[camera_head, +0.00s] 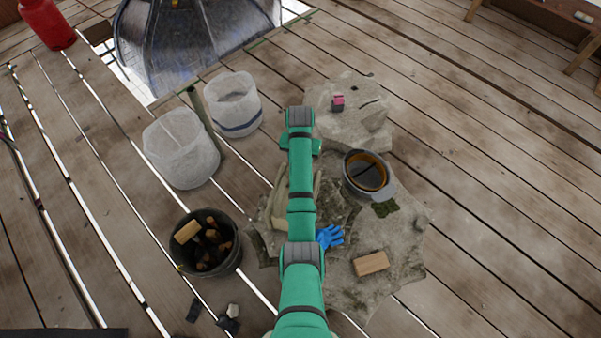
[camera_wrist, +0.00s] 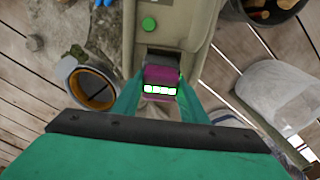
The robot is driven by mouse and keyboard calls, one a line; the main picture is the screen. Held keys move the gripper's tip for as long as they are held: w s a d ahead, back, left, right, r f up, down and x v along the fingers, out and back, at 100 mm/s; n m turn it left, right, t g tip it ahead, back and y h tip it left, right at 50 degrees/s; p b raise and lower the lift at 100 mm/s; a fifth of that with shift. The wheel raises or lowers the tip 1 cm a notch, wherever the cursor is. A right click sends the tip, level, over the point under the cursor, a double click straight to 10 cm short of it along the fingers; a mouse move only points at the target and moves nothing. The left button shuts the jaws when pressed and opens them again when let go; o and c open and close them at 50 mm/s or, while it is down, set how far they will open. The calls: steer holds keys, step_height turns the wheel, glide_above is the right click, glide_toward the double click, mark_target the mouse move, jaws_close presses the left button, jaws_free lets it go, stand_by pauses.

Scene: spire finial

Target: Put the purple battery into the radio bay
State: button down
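The purple battery (camera_wrist: 160,74) has a row of lit green bars and sits between the fingertips of my gripper (camera_wrist: 160,88) in the wrist view. The teal fingers are closed against its sides. The radio (camera_wrist: 181,22) is a beige-olive case with a round green light. The radio bay (camera_wrist: 164,54) is a dark opening in its near end, directly ahead of the battery. I cannot tell whether the battery's tip is inside the opening. In the head view the radio (camera_head: 279,212) is partly hidden behind my arm, and my gripper and the battery are hidden.
A bowl with an orange-brown rim (camera_head: 367,175), blue glove (camera_head: 330,236) and wooden block (camera_head: 370,263) are on the stone. A small pink-and-dark item (camera_head: 338,102) rests on the farther stone (camera_head: 362,125). White bags (camera_head: 181,150) and a dark bucket (camera_head: 207,243) stand left.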

steer(key=f, duration=0.1)
steer(key=s+a+f, duration=0.1)
steer(key=f, duration=0.1)
steer(key=shift+s+a, duration=0.15)
steer(key=f, duration=0.3)
steer(key=shift+w, duration=0.2)
steer(key=shift+w+r, duration=0.15)
steer(key=shift+w, duration=0.05)
steer(key=c, duration=1.2)
jaws_free()
steer(key=shift+d, duration=0.2)
steer(key=shift+o, duration=0.5)
steer(key=shift+d+r, duration=0.1)
steer(key=shift+r, duration=0.05)
steer(key=shift+r, duration=0.25)
step_height(320, 180, up, 11)
steer(key=shift+w+d+f, duration=0.1)
steer(key=shift+d, duration=0.05)
steer(key=shift+a+r, duration=0.2)
steer(key=shift+r, duration=0.1)
